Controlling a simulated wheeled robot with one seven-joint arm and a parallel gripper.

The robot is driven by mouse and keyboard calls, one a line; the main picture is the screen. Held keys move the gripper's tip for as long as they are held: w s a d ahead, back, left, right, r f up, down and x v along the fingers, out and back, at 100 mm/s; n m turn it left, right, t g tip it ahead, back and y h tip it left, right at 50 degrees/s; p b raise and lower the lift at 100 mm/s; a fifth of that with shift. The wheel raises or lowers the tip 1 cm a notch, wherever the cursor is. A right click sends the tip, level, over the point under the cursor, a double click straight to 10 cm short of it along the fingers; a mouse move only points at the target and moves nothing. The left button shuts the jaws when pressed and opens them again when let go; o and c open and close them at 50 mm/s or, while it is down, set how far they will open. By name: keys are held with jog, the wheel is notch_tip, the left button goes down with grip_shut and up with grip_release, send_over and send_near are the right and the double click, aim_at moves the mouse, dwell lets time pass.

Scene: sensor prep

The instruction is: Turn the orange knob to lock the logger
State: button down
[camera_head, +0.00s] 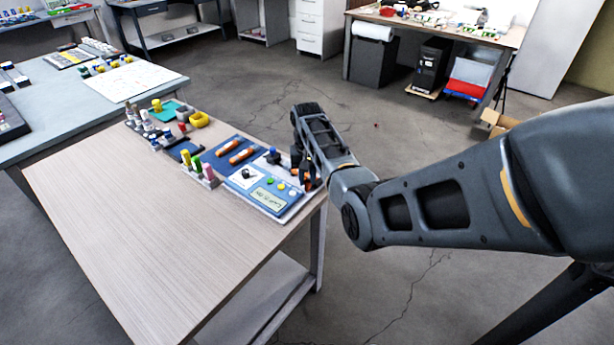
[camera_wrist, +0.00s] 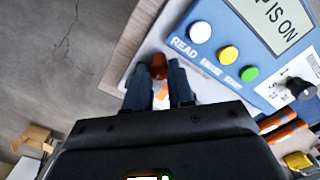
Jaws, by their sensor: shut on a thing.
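The logger (camera_head: 241,181) is a blue and white panel at the right end of the wooden table. It also shows in the wrist view (camera_wrist: 262,42), with a display ending in "P IS ON", a "READ" label and white, yellow and green buttons. In the head view my gripper (camera_head: 305,176) is at the logger's right edge, and the arm partly hides the knob there.
A black knob (camera_wrist: 301,88) stands on the panel beside the buttons. Two orange cylinders (camera_head: 241,156) lie on a blue tray behind the logger. The table's front (camera_head: 130,220) is bare.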

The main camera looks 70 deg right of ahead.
aim_at(307, 181)
jog(key=shift+r, duration=0.1)
jog(key=c, duration=1)
grip_release()
notch_tip(307, 181, up, 8)
jog(key=shift+f+b, duration=0.15)
jog(key=shift+b, duration=0.2)
